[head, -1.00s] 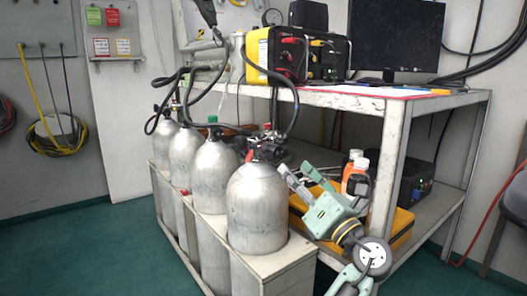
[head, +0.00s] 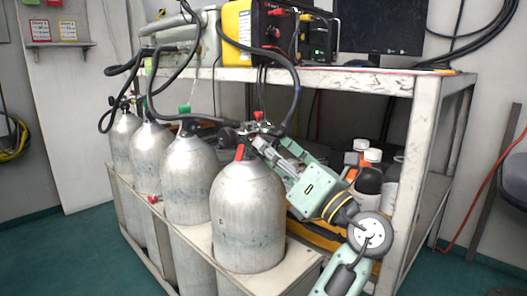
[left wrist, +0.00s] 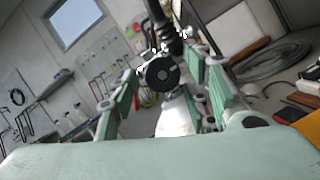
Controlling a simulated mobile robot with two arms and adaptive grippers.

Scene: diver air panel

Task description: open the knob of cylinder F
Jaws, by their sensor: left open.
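Cylinder F (head: 248,225) is a grey metal cylinder marked with an F, upright at the near right end of the cylinder row. Its valve (head: 239,152) has a red part on top. A black round knob (left wrist: 162,75) shows in the left wrist view, with a pale cylinder top (left wrist: 177,118) below it. My left gripper (head: 268,150) reaches in from the right at valve height beside cylinder F. In the left wrist view its green fingers (left wrist: 164,92) are open, one on each side of the knob, with gaps visible. Contact cannot be told. My right gripper is not seen.
Several more cylinders (head: 187,180) stand in the metal rack (head: 285,270). Black hoses (head: 297,85) loop over the valves. A metal bench (head: 425,130) stands behind, with a yellow-black unit (head: 237,28) on it and bottles (head: 370,172) on its lower shelf.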

